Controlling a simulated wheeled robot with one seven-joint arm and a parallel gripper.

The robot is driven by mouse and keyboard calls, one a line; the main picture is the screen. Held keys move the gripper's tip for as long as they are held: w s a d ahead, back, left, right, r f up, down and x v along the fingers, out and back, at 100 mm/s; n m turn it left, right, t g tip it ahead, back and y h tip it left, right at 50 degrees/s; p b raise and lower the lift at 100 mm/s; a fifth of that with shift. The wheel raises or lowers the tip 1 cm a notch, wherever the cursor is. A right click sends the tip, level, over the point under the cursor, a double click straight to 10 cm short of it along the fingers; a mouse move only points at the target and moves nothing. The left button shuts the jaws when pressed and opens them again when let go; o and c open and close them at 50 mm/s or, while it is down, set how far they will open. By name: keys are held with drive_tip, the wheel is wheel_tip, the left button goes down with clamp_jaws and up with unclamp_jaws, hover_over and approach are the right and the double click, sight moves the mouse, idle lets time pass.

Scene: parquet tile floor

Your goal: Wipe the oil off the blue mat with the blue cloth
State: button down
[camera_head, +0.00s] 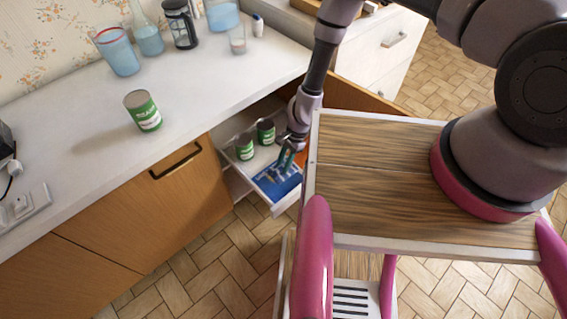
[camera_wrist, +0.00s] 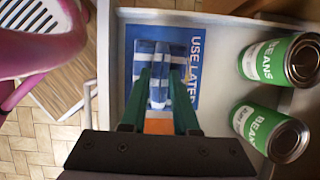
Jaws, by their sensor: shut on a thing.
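The blue mat (camera_head: 267,184) lies in the open drawer; in the wrist view its blue sheet (camera_wrist: 185,38) carries the printed words "USE LATER". My gripper (camera_head: 285,165) reaches down into the drawer over the mat. In the wrist view my green-fingered gripper (camera_wrist: 160,88) is shut on a blue-and-white striped cloth (camera_wrist: 143,58). The cloth lies over the mat, and part of it is hidden by the fingers. Whether it presses on the mat, I cannot tell. I cannot make out any oil.
Two green bean cans (camera_wrist: 272,61) (camera_wrist: 262,128) stand in the drawer beside the mat. An orange thing (camera_wrist: 158,127) shows under my gripper. Another can (camera_head: 143,111) stands on the white counter (camera_head: 85,150).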

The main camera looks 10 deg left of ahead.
sight(278, 167)
idle(0.4)
drive_tip(key=shift+f, duration=2.05)
drive_tip(key=shift+f, duration=0.25)
drive_tip(key=shift+f, duration=0.75)
drive_tip(key=shift+w+a+r, duration=0.15)
drive_tip(key=shift+w+a, duration=1.2)
drive_tip(key=shift+a, duration=0.2)
drive_tip(key=shift+w+a, duration=0.95)
drive_tip(key=shift+a, duration=0.15)
drive_tip(key=shift+s+d, duration=1.25)
drive_tip(key=shift+d, duration=0.2)
drive_tip(key=shift+s+d+f, duration=0.25)
drive_tip(key=shift+s+d, duration=0.9)
drive_tip(key=shift+d, duration=0.15)
